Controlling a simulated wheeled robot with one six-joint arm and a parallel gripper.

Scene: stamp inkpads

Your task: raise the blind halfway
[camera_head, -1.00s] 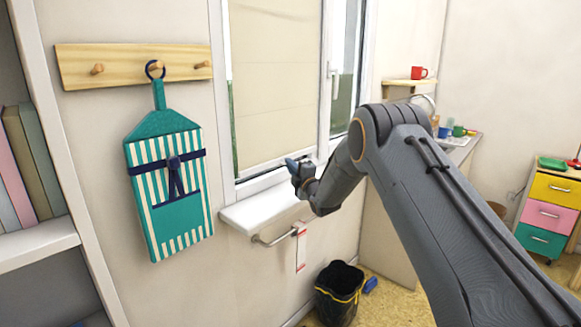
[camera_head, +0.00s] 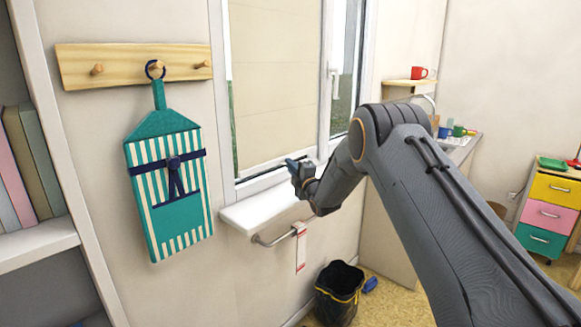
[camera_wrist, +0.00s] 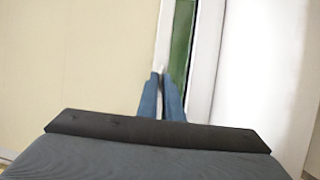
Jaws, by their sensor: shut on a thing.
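The cream blind (camera_head: 270,100) hangs down over most of the left window pane, its lower end close to the bottom of the frame. In the wrist view the blind (camera_wrist: 75,70) fills the left side. Its white bottom bar (camera_wrist: 166,40) runs beside a narrow green strip of outdoors. My gripper (camera_head: 291,165) is at the blind's lower edge, just above the white sill. In the wrist view its two blue fingers (camera_wrist: 161,88) are shut on the bottom bar, which shows between the tips. The exact contact is small and partly hidden.
The white sill (camera_head: 262,208) juts out below my gripper, with a towel rail (camera_head: 275,240) under it. A window handle (camera_head: 334,84) is to the right. A striped apron (camera_head: 170,185) hangs at left. A black bin (camera_head: 338,290) stands on the floor.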

